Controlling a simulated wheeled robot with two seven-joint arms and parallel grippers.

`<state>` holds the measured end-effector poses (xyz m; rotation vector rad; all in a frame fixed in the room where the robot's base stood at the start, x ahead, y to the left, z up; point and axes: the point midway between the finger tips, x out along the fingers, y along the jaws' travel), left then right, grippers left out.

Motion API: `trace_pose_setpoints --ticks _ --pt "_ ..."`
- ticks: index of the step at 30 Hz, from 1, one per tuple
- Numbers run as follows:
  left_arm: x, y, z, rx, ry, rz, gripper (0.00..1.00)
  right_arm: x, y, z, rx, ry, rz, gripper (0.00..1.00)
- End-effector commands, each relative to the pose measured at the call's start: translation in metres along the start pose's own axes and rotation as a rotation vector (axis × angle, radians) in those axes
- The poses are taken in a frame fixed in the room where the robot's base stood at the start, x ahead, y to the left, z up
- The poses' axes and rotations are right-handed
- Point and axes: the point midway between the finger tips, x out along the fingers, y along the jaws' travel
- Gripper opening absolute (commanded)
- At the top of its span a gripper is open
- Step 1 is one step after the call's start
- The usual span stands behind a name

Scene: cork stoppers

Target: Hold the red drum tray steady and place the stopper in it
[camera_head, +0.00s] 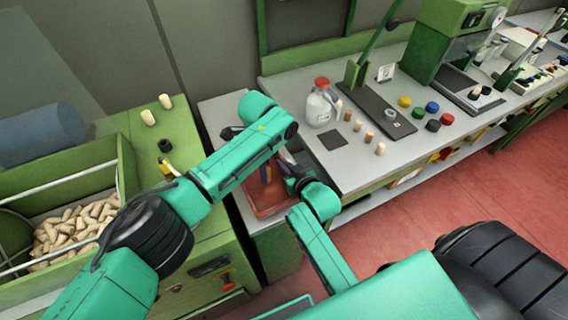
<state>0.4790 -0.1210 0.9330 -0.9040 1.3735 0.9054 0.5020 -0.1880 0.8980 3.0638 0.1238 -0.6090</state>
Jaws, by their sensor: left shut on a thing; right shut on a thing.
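The red drum tray (268,203) sits on a narrow grey surface between the green machine and the bench. My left arm reaches over it from the left, and its gripper is mostly hidden behind the arm, near the tray's far side. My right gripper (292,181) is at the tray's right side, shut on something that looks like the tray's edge. A small blue and orange piece (265,172) shows above the tray; I cannot tell what it belongs to. No stopper can be made out in the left gripper.
A bin of pale corks (75,232) is at left. On the bench (350,165) stand a red-capped jug (320,103), several loose stoppers (369,137) and coloured caps (432,107). Two pale corks (148,117) stand on the green machine. A green press (440,40) is behind.

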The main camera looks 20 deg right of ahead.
Motion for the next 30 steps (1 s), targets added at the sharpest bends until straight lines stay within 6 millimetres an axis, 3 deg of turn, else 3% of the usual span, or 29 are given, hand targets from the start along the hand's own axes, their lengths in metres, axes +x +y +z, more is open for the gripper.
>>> trace_pose_setpoints --ticks 4,5,7,8,17,20,30 --pt "0.000 0.000 0.000 0.001 0.000 0.000 0.00 0.000 0.000 0.001 0.000 -0.002 0.000 0.00" --pt "0.000 0.000 0.000 0.001 0.000 0.000 0.40 0.000 0.000 0.001 0.000 -0.002 0.000 0.00" --pt "0.000 0.000 0.000 0.001 0.001 0.000 0.67 0.000 0.000 0.001 0.000 -0.002 0.000 0.00" --pt "0.000 0.000 0.000 0.001 0.001 0.000 0.71 0.000 0.000 0.001 0.000 -0.002 0.000 0.00" --pt "-0.002 0.000 0.000 0.001 0.001 0.000 0.71 0.000 0.000 0.001 0.000 -0.002 0.000 0.00" --pt "-0.011 -0.001 -0.001 0.002 0.003 -0.002 0.71 0.000 0.000 0.001 0.000 -0.002 0.000 0.00" --pt "-0.097 -0.001 -0.001 0.002 0.002 -0.004 0.71 0.000 0.000 0.001 0.000 -0.002 0.000 0.00"
